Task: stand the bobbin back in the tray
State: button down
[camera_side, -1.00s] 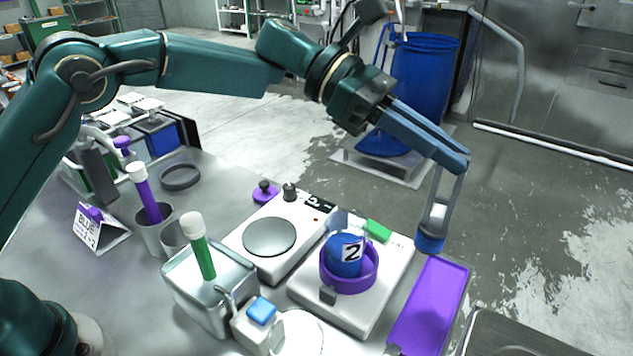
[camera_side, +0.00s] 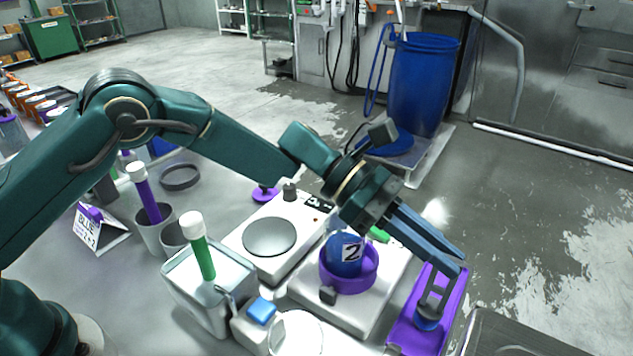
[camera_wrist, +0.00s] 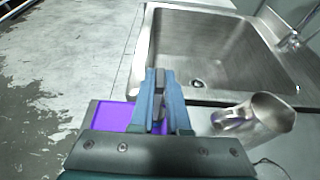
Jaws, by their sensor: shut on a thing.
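The bobbin (camera_side: 428,318) shows as a dark blue end below my gripper (camera_side: 438,287). My gripper is shut on it and points down over the purple tray (camera_side: 407,325). The bobbin looks upright and its blue end is inside the tray's outline. I cannot tell whether it touches the tray floor. In the wrist view, my gripper (camera_wrist: 158,115) hides the bobbin, and the purple tray (camera_wrist: 112,115) shows at left behind the fingers.
Left of the tray, a white scale (camera_side: 365,317) bears a purple ring holding a blue ball marked 2 (camera_side: 344,255). A hotplate (camera_side: 269,237) and a steel container (camera_side: 208,290) stand farther left. The wrist view shows a sink (camera_wrist: 205,60) and a metal jug (camera_wrist: 262,118).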

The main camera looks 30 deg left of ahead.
jog(key=shift+a+f, duration=0.1)
jog(key=shift+f, duration=0.7)
jog(key=c, duration=0.9)
grip_release()
jog(key=shift+r, duration=0.35)
jog(key=v, duration=1.2)
jog(key=shift+r, duration=0.4)
